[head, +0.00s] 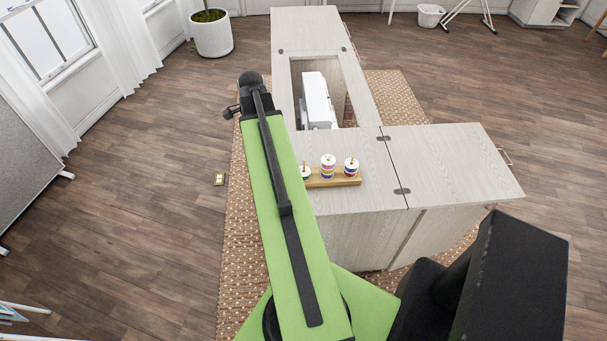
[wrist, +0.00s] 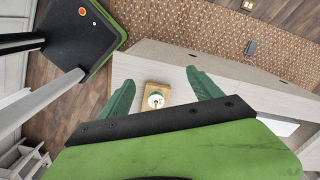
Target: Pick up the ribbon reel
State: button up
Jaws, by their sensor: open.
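A wooden stand (head: 345,180) lies on the pale sewing cabinet top (head: 345,205). Upright on it are reels with coloured bands: a middle reel (head: 328,161), a right reel (head: 351,169) and a left reel (head: 306,172) partly covered by my green arm. I cannot tell which is the ribbon reel. In the wrist view, one pale reel (wrist: 155,100) shows on the stand, between and below my green fingers. My gripper (wrist: 158,78) is open and empty; the reel appears apart from both fingers. The rest of the stand is hidden behind my gripper body. In the head view my fingers are hidden.
A white sewing machine (head: 316,98) sits in the cabinet's opening behind the stand. A hinged leaf (head: 450,165) extends right, its top clear. A patterned rug (head: 400,95) lies beneath. A small yellowish object (head: 219,179) lies on the floor to the left.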

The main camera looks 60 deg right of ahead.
aim_at(304, 170)
jog(key=s+d+m, duration=0.8)
jog(key=s+d, duration=0.2)
notch_tip(304, 170, down, 12)
jog(key=b, duration=1.2)
jog(key=shift+s+d, duration=0.1)
jog(key=shift+d, duration=0.05)
jog(key=f+b, duration=0.5)
jog(key=shift+s+f+b, duration=0.2)
jog(key=shift+b, duration=0.1)
jog(key=shift+r, duration=0.15)
jog(key=shift+c, duration=0.4)
jog(key=c, duration=1.3)
jog(key=shift+c, duration=0.2)
jog(key=shift+r, duration=0.1)
